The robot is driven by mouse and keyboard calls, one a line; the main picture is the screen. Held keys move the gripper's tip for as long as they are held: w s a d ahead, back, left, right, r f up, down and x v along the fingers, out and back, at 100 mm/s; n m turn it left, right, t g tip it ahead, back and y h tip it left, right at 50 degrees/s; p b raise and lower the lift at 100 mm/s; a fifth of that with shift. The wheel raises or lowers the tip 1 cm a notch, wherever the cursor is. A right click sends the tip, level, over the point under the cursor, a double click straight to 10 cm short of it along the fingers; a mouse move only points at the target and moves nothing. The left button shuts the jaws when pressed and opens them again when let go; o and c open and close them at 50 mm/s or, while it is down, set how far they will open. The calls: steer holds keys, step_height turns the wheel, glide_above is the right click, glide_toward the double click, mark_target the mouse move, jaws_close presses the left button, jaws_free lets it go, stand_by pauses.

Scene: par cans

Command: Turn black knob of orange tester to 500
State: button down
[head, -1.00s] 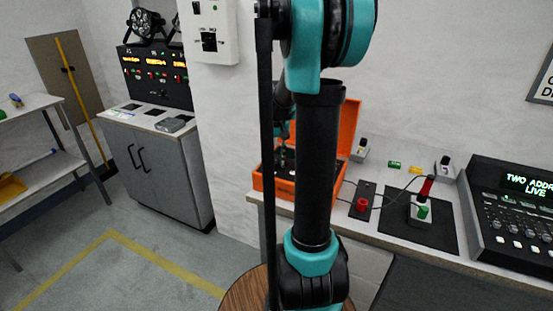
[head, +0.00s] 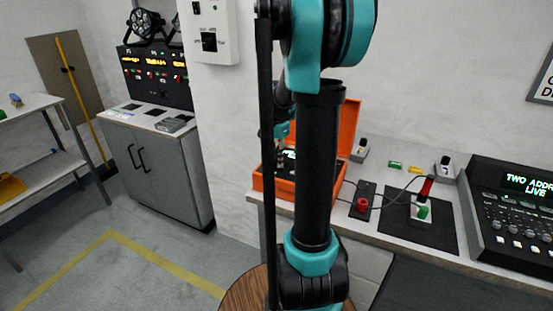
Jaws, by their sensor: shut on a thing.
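The orange tester (head: 268,186) is an open case on the bench, with its orange lid (head: 348,125) raised at the back. My upright arm hides much of its inside, and a small lit patch shows in it. My gripper (head: 281,160) is down inside the case, left of the arm link, seen only in part. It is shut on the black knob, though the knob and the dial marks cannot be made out. The knob's setting cannot be read.
A round wooden stool top (head: 245,292) is low in front. A grey cabinet (head: 160,165) stands left, with open floor before it.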

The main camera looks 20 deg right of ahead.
mark_target(276, 161)
steer(key=m, duration=1.3)
steer(key=shift+m, duration=0.4)
stand_by(0.3)
steer(key=c, duration=1.3)
jaws_free()
step_height(276, 161, up, 12)
